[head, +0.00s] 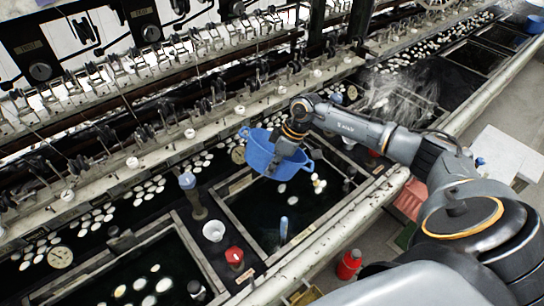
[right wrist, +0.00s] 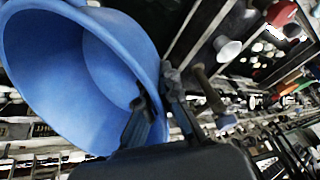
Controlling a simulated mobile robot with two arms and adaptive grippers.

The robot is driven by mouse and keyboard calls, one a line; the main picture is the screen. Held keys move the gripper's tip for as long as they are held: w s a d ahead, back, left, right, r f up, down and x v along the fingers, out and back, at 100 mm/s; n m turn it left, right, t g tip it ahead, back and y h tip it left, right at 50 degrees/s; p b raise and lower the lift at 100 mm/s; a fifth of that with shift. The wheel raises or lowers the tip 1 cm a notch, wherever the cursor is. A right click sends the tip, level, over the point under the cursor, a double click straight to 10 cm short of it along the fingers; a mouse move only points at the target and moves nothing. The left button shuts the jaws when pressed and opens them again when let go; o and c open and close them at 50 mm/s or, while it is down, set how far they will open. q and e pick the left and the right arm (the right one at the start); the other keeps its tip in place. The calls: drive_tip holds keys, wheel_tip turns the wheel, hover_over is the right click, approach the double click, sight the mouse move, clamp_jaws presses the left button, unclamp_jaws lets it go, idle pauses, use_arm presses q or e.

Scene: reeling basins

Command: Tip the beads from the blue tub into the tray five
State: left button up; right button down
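The blue tub (head: 262,150) hangs tilted over a dark framed basin (head: 227,213) in the middle of the head view. My right gripper (head: 279,160) is shut on its rim. In the right wrist view the tub (right wrist: 60,70) fills the left side, and the fingers (right wrist: 158,108) straddle its wall. The part of its inside that shows there is bare blue. Several pale beads (head: 318,184) show just right of the tub; I cannot tell whether they are falling or lying in the basin. No number marks tray five. My left gripper is not in view.
A white cup (head: 214,231), a red-topped jar (head: 234,256) and a blue-topped post (head: 188,181) stand left of the basin. A red bottle (head: 349,264) is at the front. Reeling machinery lines the back. Another blue tub (head: 536,23) is far right.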

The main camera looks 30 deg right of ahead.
drive_tip(key=h+p, duration=0.2)
drive_tip(key=p, duration=0.1)
drive_tip(key=shift+a+r+h, duration=0.1)
drive_tip(key=shift+r+h, duration=0.2)
drive_tip(key=shift+r, duration=0.05)
drive_tip(key=shift+f+h+p, duration=0.2)
drive_tip(key=shift+h+p, duration=0.45)
drive_tip(key=shift+h, duration=0.05)
drive_tip(key=shift+f+g+h, duration=0.2)
drive_tip(key=shift+g+h, duration=0.1)
drive_tip(key=shift+h, duration=0.1)
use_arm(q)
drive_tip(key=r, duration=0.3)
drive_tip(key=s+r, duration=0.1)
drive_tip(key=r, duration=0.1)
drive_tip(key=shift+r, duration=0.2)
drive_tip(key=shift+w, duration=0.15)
use_arm(e)
drive_tip(key=shift+d+h, duration=0.2)
drive_tip(key=shift+h, duration=0.1)
